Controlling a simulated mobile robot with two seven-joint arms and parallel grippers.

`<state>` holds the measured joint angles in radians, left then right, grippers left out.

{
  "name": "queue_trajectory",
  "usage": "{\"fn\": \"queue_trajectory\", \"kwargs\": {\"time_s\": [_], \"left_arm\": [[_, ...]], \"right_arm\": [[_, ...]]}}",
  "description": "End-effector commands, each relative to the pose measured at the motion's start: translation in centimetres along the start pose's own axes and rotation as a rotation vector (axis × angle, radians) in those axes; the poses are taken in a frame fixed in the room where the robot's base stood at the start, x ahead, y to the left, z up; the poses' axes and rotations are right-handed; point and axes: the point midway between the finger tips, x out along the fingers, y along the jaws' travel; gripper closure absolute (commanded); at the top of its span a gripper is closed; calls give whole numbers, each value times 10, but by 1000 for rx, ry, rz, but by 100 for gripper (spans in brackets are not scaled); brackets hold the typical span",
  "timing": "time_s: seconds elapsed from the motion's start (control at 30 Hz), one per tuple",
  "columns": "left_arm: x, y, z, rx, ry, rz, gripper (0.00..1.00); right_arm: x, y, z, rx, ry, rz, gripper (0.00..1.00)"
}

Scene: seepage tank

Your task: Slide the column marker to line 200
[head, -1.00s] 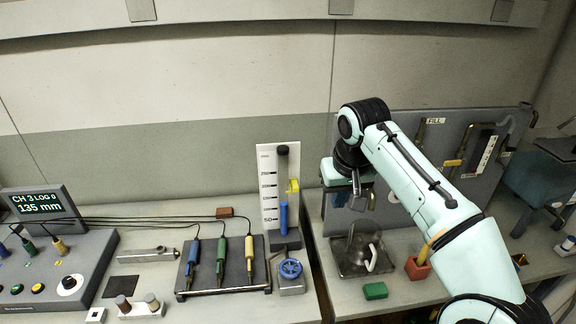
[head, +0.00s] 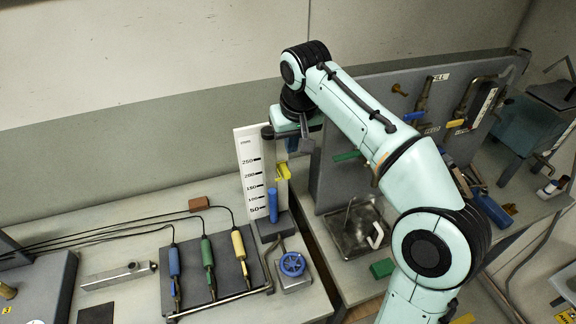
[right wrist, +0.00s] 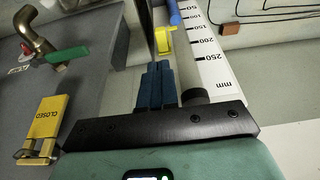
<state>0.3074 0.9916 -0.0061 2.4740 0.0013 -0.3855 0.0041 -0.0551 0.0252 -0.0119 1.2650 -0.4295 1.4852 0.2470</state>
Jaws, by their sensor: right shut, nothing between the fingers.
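The column marker (head: 283,172) is a yellow piece on the clear tube in front of a white scale board (head: 249,178). In the head view it sits near the 200 and 250 lines; its exact reading is hard to tell. The marker also shows in the right wrist view (right wrist: 164,42), beyond my fingers. A blue column (head: 273,204) shows lower in the tube. My right gripper (head: 293,146) is at the top of the column, above the marker and apart from it. Its dark blue fingers (right wrist: 158,82) are shut and empty. My left gripper is not in view.
The grey valve panel (head: 345,185) stands close to the right of the column. A blue handwheel (head: 292,264) is at the column's foot. A rack with blue, green and yellow probes (head: 208,262) is to the left, and a green block (head: 382,268) lies to the right.

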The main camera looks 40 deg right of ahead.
Motion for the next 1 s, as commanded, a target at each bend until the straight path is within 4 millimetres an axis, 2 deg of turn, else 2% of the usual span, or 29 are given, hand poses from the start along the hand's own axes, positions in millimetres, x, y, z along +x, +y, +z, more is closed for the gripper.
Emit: {"fn": "queue_trajectory", "kwargs": {"time_s": [0.03, 0.1, 0.3, 0.4, 0.57, 0.9, 1.0], "left_arm": [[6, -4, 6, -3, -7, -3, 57], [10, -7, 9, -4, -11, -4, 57], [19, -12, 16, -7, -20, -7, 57], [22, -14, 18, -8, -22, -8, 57], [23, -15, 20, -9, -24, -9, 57], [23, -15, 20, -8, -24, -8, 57], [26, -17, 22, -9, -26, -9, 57]], "right_arm": [[17, 0, 3, -1, -10, 3, 100], [32, 1, 3, -1, -9, 3, 100], [67, 1, 6, -1, -6, 2, 100], [78, 0, 10, 0, -4, 1, 100], [87, 0, 12, 0, -1, 1, 100], [88, 0, 12, 0, 0, 0, 100], [94, 0, 14, 0, -2, 1, 100]]}}
